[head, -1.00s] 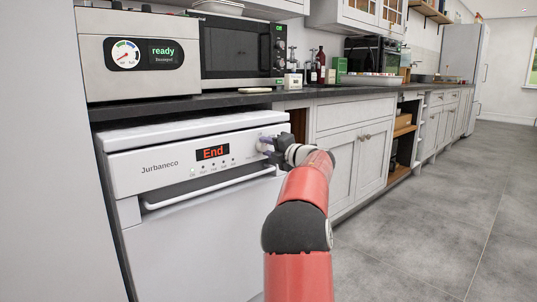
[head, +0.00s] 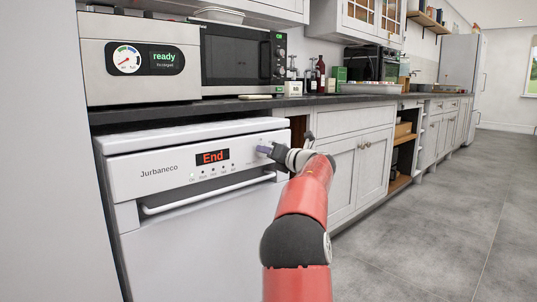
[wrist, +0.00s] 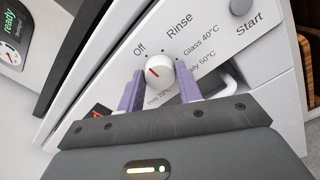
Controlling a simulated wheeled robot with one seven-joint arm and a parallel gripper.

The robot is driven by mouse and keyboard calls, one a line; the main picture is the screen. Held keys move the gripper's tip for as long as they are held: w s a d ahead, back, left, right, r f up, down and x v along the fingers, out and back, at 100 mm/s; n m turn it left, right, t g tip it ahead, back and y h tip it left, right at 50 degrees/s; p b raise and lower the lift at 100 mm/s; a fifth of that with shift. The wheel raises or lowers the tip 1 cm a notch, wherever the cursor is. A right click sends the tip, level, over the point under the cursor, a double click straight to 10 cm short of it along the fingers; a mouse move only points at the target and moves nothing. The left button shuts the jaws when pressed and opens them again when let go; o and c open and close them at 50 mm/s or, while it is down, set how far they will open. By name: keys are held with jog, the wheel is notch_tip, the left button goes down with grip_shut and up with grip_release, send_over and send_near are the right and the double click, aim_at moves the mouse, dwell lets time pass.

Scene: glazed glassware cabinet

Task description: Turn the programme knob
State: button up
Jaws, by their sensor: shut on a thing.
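The programme knob (wrist: 160,72) is round and white with a red mark, on the sloping front panel of the white dishwasher (head: 205,240). Labels around it read Off, Rinse, Glass 40°C, Daily 50°C and Pots 70°C. The red mark lies on the knob's left side in the wrist view, on the side of Off. My gripper (wrist: 160,88) is shut on the knob, one purple finger on each side of it. In the head view my gripper (head: 265,150) reaches the panel's right part and hides the knob. The display (head: 212,157) reads End in red.
The dishwasher's bar handle (head: 205,193) runs below the panel. A Start button (wrist: 241,5) is near the knob. The dark counter (head: 230,104) overhangs above, bearing a microwave (head: 238,55) and a box reading ready (head: 140,90). The floor to the right is clear.

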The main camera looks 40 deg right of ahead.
dwell(0.4)
jog(key=o, duration=1)
jog(key=s, duration=0.7)
jog(key=shift+s+d, duration=0.25)
jog(key=shift+s, duration=0.15)
